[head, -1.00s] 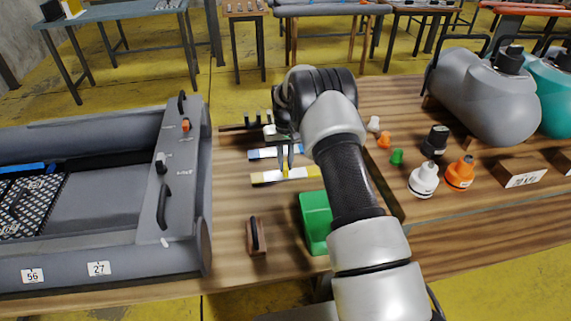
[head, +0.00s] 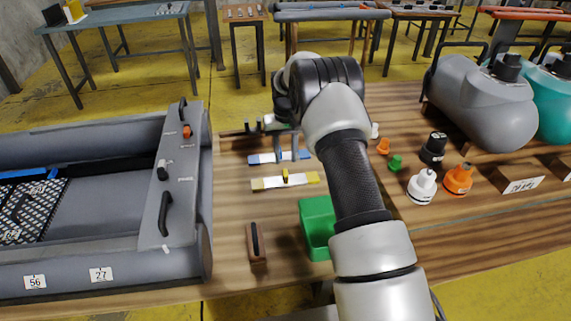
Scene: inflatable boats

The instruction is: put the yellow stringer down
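The yellow stringer (head: 304,179), a pale bar with yellow ends and a small upright yellow grip in its middle, lies flat on the wooden table. My forearm and wrist partly hide the gripper's body. The blue stringer (head: 262,159), a similar bar with blue ends, lies just behind the yellow one.
A dark rack (head: 232,132) stands behind the stringers. A green bin (head: 316,228) and a brown block with a dark slot (head: 256,243) are in front. The grey boat (head: 186,235) borders the left. Valves, caps and a grey pump (head: 487,105) stand to the right.

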